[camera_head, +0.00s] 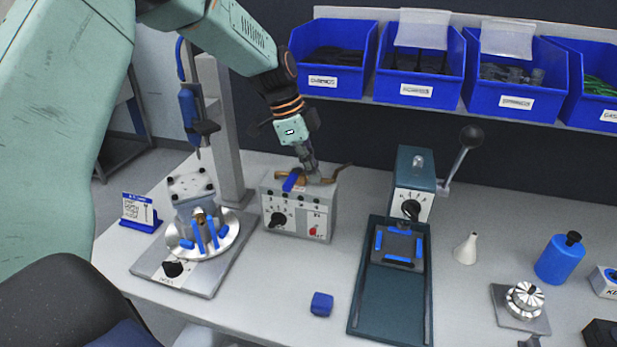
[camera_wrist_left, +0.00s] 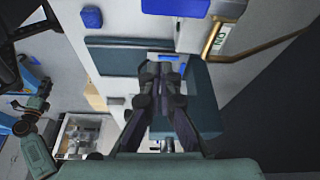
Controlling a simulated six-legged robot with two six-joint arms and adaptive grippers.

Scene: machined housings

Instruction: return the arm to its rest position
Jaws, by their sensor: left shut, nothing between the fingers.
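My left arm comes in from the left in the head view and reaches over the bench. Its gripper (camera_head: 308,165) points down at the top of the grey control box (camera_head: 297,217), close above or beside a blue part there; I cannot tell whether they touch. In the left wrist view the fingers of my left gripper (camera_wrist_left: 160,72) are together with nothing held between them.
A round fixture (camera_head: 213,238) stands left and a teal press (camera_head: 410,185) right. A blue block (camera_head: 321,304), a white funnel (camera_head: 466,249) and a blue bottle (camera_head: 559,260) stand on the bench. Blue bins (camera_head: 335,60) line the shelf behind. The front middle has free room.

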